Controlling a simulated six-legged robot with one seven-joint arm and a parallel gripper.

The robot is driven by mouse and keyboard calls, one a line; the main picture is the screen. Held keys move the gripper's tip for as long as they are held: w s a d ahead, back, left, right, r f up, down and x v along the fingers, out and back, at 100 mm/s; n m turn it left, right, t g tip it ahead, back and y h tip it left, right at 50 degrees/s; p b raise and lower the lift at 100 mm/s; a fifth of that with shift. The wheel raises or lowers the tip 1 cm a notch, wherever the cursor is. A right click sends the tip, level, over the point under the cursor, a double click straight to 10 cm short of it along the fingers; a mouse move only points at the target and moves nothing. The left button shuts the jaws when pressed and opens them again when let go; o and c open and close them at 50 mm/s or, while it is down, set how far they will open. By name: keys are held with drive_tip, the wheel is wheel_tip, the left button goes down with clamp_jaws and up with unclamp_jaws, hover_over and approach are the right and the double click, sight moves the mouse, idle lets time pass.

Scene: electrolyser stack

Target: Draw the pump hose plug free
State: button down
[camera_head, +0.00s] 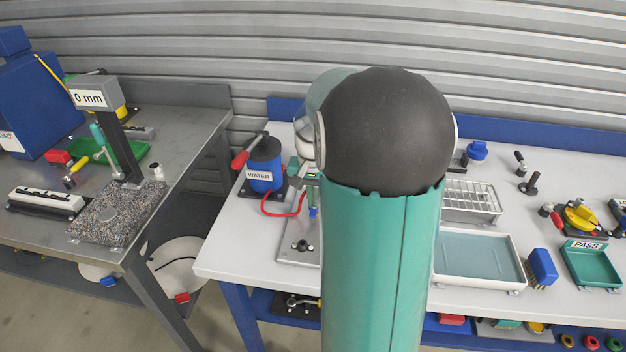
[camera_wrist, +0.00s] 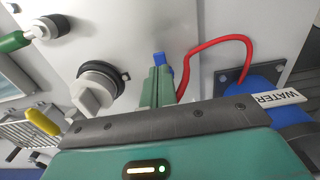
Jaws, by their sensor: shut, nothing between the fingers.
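The blue pump (camera_head: 264,165) labelled WATER stands at the left of the white bench, and it also shows at the right of the wrist view (camera_wrist: 262,82). A red hose (camera_head: 284,214) loops from it, and in the wrist view the hose (camera_wrist: 215,41) runs down behind my gripper's right side. A small blue piece (camera_wrist: 159,60), seemingly the hose plug, shows just past my fingertips; a blue bit (camera_head: 313,211) also shows beside my arm in the head view. My gripper (camera_wrist: 158,74) is shut and empty, its green fingers close to the blue piece. Contact cannot be told.
A round black-and-white fitting (camera_wrist: 100,84) stands left of my fingers, and a green-handled part (camera_wrist: 25,38) lies farther left. My arm covers the bench middle in the head view. A tray (camera_head: 482,262), a wire rack (camera_head: 470,200) and a PASS tray (camera_head: 590,268) stand right.

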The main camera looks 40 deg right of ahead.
sight(314, 210)
drive_tip(key=shift+f, duration=1.4)
